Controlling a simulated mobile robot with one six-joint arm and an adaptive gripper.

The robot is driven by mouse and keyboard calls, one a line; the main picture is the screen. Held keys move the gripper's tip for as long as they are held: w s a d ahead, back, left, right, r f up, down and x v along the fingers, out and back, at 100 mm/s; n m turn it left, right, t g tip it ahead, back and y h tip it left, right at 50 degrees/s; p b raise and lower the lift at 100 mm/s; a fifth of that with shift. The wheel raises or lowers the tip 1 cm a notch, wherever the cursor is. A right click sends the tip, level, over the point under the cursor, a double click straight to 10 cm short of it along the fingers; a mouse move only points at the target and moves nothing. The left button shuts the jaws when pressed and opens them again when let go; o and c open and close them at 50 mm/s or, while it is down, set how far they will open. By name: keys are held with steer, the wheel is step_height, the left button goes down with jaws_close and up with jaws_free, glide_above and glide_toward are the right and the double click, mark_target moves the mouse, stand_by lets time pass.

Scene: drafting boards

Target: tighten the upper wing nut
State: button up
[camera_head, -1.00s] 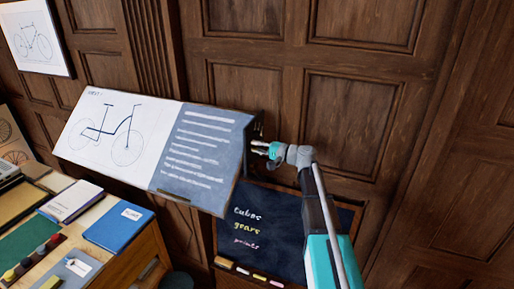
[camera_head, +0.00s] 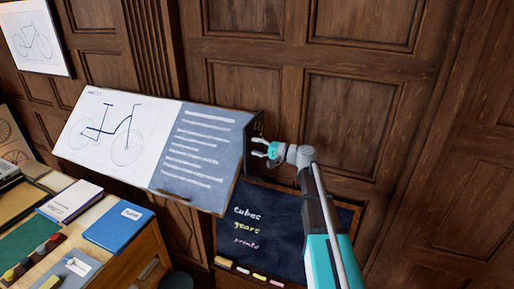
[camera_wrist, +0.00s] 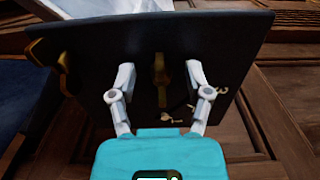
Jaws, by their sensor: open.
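The tilted drafting board (camera_head: 205,150) carries a bicycle drawing and a written blue sheet. Its dark side panel (camera_wrist: 215,50) fills much of the wrist view. A brass wing nut (camera_wrist: 161,80) stands on that panel, its wing roughly upright in the picture. My gripper (camera_wrist: 160,72) is open, with one finger on each side of this wing nut and a gap on both sides. Another brass piece (camera_wrist: 45,62) shows at the panel's left edge; I cannot tell whether it is a wing nut. In the head view my gripper (camera_head: 257,148) is beside the board's right side.
Small brass bits (camera_wrist: 166,118) lie or hang on the panel below the wing nut. A chalkboard (camera_head: 290,232) with writing stands below my arm. A cluttered desk with a blue folder (camera_head: 119,227) is at lower left. Dark wood panelling is behind; the right side is clear.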

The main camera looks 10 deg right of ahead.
steer(key=v, duration=1.2)
stand_by(0.3)
stand_by(0.4)
steer(key=s+a+f+n+g+h+b, duration=0.1)
steer(key=s+a+f+g+h+b, duration=0.2)
steer(key=f, duration=0.4)
steer(key=s+a+f+n+g+h+b, duration=0.1)
steer(key=s+a+f+b, duration=0.25)
steer(key=f, duration=0.45)
steer(key=s+a+f+n+g+h+b, duration=0.1)
steer(key=s+a+f+n+g+b, duration=0.2)
steer(key=f, duration=0.4)
steer(key=s+f+n+g+h+b, duration=0.1)
steer(key=s+f+h+b, duration=0.4)
steer(key=f, duration=0.4)
steer(key=s+f+g+h+b, duration=0.2)
steer(key=s+f+h+b, duration=0.3)
steer(key=s+f+b, duration=0.2)
steer(key=shift+s+f+n+b, duration=0.3)
steer(key=shift+f+n, duration=0.1)
steer(key=shift+f, duration=0.95)
